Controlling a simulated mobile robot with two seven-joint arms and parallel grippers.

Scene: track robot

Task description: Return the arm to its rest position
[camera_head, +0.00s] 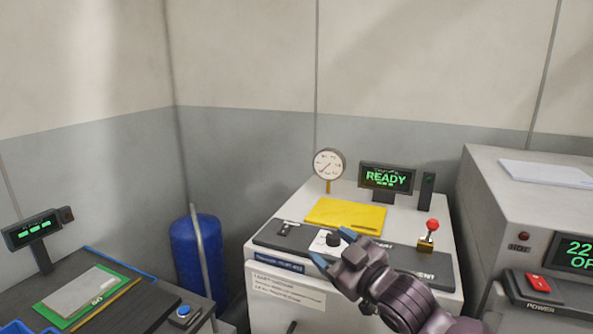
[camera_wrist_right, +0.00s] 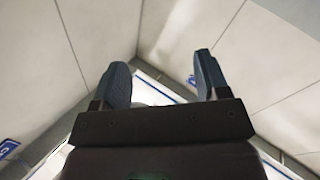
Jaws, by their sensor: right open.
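My right gripper (camera_head: 334,248) shows in the head view, reaching in from the lower right in front of the white cabinet's control panel. Its blue-tipped fingers are spread apart with nothing between them. In the right wrist view the two dark fingers (camera_wrist_right: 160,85) stand apart with an empty gap. The gripper covers part of the panel and a black knob (camera_head: 330,239) shows right by its fingers; I cannot tell whether they touch. My left gripper is not in view.
The white cabinet (camera_head: 285,322) carries a yellow plate (camera_head: 345,215), a gauge (camera_head: 328,164), a READY display (camera_head: 387,178) and a red-knobbed lever (camera_head: 429,236). A grey machine (camera_head: 483,195) stands right. A blue tank (camera_head: 190,262) and a dark bench (camera_head: 140,312) are left.

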